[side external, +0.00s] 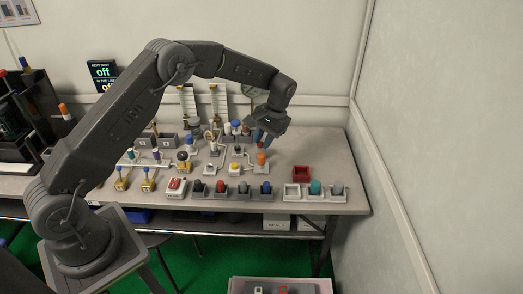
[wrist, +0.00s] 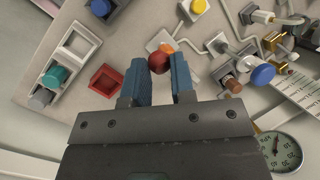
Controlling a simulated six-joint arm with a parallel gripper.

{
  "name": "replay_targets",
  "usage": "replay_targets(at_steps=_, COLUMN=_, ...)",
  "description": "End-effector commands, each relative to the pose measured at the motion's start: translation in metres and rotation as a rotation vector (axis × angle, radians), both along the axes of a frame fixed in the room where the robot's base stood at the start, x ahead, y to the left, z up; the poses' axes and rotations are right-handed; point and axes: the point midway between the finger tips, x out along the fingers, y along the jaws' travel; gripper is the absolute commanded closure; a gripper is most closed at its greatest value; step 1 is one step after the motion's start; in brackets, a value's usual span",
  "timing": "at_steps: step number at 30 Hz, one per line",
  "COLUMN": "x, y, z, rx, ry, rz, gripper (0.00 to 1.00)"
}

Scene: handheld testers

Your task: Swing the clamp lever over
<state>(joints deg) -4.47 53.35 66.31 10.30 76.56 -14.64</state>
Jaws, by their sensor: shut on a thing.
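My gripper (wrist: 163,66) shows its two blue fingers in the wrist view, closed on a dark red ball knob (wrist: 158,62). The knob looks like the end of the clamp lever; the lever's arm and pivot are mostly hidden by the fingers and knob. An orange part (wrist: 168,46) shows just beyond the knob. In the side view my gripper (side external: 262,136) points down at the right part of the bench, just above the orange-topped piece (side external: 261,159).
A red square tray (wrist: 105,80) and a white compartment holder (wrist: 63,58) lie left in the wrist view. Pipework with a blue cap (wrist: 262,74) and a brown-ended fitting (wrist: 233,84) stand close on the right. A round gauge (wrist: 280,152) is at lower right.

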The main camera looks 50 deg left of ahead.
Motion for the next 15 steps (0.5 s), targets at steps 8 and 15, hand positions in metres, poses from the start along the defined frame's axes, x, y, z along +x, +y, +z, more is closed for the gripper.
replay_targets(at_steps=8, x=0.021, y=0.025, z=0.024, rx=0.011, ry=-0.018, rz=0.003, gripper=1.0)
replay_targets(at_steps=15, x=0.038, y=0.045, z=0.035, rx=0.013, ry=-0.012, rz=0.008, gripper=1.0)
